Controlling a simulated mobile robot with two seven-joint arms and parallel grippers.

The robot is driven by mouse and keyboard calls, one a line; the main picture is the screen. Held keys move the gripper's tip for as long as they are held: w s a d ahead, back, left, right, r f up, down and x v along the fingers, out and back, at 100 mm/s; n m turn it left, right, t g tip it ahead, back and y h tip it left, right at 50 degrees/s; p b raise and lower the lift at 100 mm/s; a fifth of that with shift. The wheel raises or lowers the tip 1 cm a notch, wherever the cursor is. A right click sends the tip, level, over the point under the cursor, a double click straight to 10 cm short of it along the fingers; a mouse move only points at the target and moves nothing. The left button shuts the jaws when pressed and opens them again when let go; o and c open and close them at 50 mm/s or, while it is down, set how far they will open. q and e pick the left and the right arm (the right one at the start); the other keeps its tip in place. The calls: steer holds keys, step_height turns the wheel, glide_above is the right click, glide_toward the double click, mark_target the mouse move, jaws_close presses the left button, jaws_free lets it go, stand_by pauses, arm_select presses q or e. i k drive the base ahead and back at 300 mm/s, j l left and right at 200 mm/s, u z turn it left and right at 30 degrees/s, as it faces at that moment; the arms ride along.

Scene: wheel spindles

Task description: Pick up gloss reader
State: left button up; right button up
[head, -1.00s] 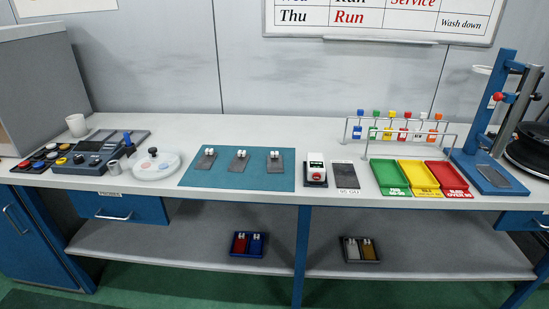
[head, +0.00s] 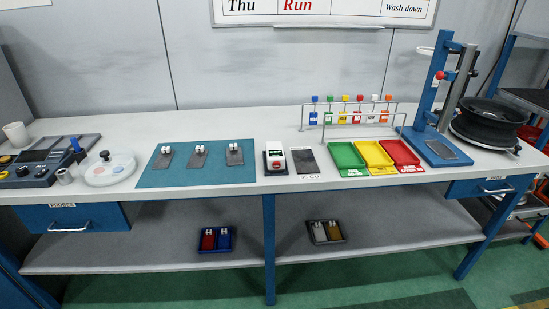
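Neither of my grippers is in view, and nothing covers the device.
Three grey plates with white knobs lie on the mat. Green (head: 346,157), yellow (head: 374,155) and red (head: 400,153) trays stand right of the tile, with a tag rack (head: 350,114) behind. A blue stand (head: 432,90) is farther right. The bench front strip is narrow.

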mark_target(274, 152)
steer(key=i+l+z, duration=0.45)
steer(key=i+l, duration=0.4)
